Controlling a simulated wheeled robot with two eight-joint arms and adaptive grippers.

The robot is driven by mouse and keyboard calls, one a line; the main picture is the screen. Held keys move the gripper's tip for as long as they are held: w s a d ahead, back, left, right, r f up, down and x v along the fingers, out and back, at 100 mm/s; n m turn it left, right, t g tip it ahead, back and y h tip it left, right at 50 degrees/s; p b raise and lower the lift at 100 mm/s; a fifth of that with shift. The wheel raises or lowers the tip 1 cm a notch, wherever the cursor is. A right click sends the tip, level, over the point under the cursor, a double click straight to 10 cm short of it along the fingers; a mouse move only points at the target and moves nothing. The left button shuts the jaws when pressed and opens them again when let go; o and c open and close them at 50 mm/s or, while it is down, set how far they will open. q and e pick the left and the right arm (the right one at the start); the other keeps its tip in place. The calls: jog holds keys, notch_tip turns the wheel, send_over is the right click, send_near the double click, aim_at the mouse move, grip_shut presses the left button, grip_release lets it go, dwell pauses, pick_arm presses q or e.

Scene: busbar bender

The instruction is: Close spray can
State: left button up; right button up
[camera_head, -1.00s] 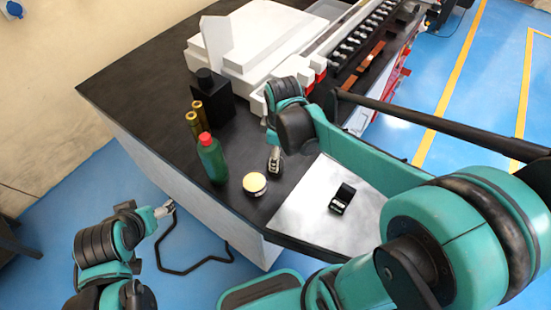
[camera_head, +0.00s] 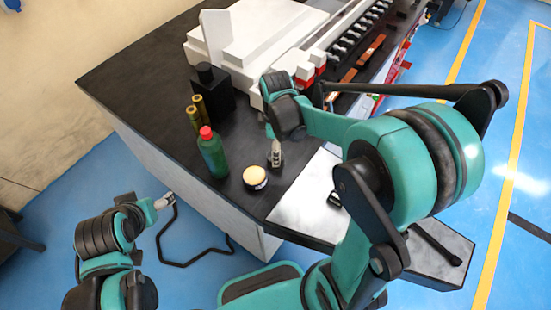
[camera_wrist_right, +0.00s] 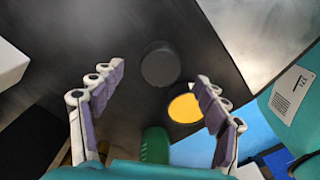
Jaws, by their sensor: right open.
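A round tin (camera_head: 254,180) with a pale yellow top stands near the table edge. Its yellow top (camera_wrist_right: 184,108) shows in the right wrist view beside one finger. A flat black disc (camera_wrist_right: 161,64), like a lid, lies on the dark table between my right fingertips in that view. A green bottle with a red cap (camera_head: 212,157) stands left of the tin; part of its green body (camera_wrist_right: 155,146) shows in the wrist view. My right gripper (camera_head: 276,162) points down, open, behind the tin. My left gripper (camera_head: 166,201) hangs off the table's left side, its fingers too small to judge.
Two brass-coloured cylinders (camera_head: 196,112) and a black box (camera_head: 213,88) stand behind the bottle. A white machine (camera_head: 258,45) fills the back of the table. A light grey plate (camera_head: 302,205) lies right of the tin, partly hidden by my right arm.

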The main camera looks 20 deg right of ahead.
jog(key=f, duration=0.2)
jog(key=f+b, duration=0.1)
jog(key=f, duration=0.2)
jog(key=shift+s+d+f, duration=0.1)
jog(key=shift+d, duration=0.1)
dwell(0.3)
jog(key=c, duration=0.8)
jog(key=shift+c, duration=0.4)
